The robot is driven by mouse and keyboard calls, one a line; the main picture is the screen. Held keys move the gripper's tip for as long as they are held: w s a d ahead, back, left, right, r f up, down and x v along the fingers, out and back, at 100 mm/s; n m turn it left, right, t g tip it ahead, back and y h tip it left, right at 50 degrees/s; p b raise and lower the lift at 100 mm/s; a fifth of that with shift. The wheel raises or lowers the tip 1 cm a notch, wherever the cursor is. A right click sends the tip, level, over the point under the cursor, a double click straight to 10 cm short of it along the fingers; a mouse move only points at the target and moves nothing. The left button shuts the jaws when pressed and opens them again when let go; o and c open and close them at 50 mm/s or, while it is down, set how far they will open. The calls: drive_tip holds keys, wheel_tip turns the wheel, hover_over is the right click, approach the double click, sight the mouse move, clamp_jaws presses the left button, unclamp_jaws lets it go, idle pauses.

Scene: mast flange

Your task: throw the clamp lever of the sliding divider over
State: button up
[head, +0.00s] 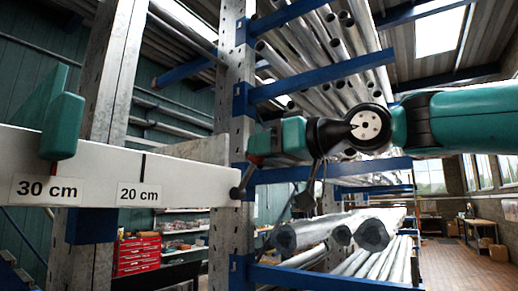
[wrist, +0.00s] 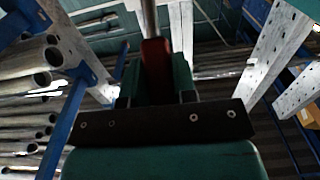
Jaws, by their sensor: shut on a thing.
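The clamp lever has a red grip (head: 254,160) and a short metal rod running down-left to a dark round pivot (head: 235,193) at the right end of the white beam. My gripper (head: 261,148) comes in from the right and is shut on the red grip, partly hiding it. In the wrist view the red grip (wrist: 156,60) sits between the fingers of my gripper (wrist: 158,82), with the metal rod (wrist: 148,15) leading up and away. The green sliding divider (head: 65,125) straddles the white beam (head: 100,172) at the left, above the 30 cm label.
A blue-and-grey rack upright (head: 238,75) stands close behind the lever. Blue rack arms (head: 320,75) carry several metal pipes above and below my arm. A red tool cabinet (head: 137,254) stands far back. Open floor (head: 465,265) shows at the far right.

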drive_tip(key=shift+d+f, duration=0.15)
drive_tip(key=shift+f, duration=0.05)
drive_tip(key=shift+s+d+f+b, duration=0.4)
drive_tip(key=shift+d+f+b, duration=0.2)
drive_tip(key=shift+b, duration=0.45)
drive_tip(key=shift+f, duration=0.1)
drive_tip(key=shift+s+d+f+b, duration=0.2)
drive_tip(key=shift+f+b, duration=0.2)
drive_tip(key=shift+b, duration=0.1)
drive_tip(key=shift+s+d+f+b, duration=0.2)
drive_tip(key=shift+f+b, duration=0.15)
drive_tip(key=shift+b, duration=0.15)
drive_tip(key=o, duration=0.7)
drive_tip(key=shift+r, duration=0.1)
